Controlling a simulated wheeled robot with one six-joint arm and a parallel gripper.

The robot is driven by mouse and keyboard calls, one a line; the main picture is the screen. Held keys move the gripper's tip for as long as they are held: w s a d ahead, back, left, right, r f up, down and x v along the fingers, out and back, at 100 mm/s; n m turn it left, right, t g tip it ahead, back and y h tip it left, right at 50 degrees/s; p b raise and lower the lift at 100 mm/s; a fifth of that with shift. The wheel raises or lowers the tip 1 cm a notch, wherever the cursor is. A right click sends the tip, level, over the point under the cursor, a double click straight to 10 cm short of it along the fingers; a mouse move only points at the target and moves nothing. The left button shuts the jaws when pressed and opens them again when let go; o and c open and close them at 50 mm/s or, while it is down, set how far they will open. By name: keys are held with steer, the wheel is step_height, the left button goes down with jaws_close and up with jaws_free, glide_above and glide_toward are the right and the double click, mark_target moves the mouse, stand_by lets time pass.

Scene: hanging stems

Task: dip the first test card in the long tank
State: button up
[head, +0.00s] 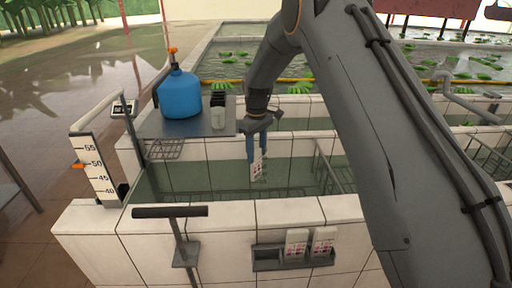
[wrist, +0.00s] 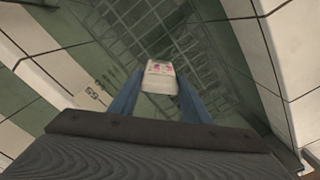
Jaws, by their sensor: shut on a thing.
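My gripper (head: 256,148) has blue fingers and is shut on a white test card (head: 257,166) with red marks. The card hangs down from the fingers over the long tank (head: 150,222), whose walls are white tile. The tank holds greenish water. I cannot tell surely whether the card's lower end is in the water. In the wrist view the card (wrist: 161,78) sits between the two blue fingers, with the water and a wire rack behind it. Two more cards, a left one (head: 297,242) and a right one (head: 323,241), stand in a grey holder on the tank's front wall.
A blue jug (head: 180,95) and a small pale cup (head: 217,117) stand on a grey shelf (head: 160,126) at the back left. A level gauge (head: 101,165) stands at the tank's left corner. A T-shaped handle (head: 170,212) rises at the front. A wire rack (head: 330,170) lies right of the card.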

mark_target(257, 178)
steer(key=shift+f+b, duration=1.5)
steer(key=shift+f, duration=3.05)
step_height(257, 178, up, 27)
steer(key=p, duration=0.9)
steer(key=shift+p, duration=0.35)
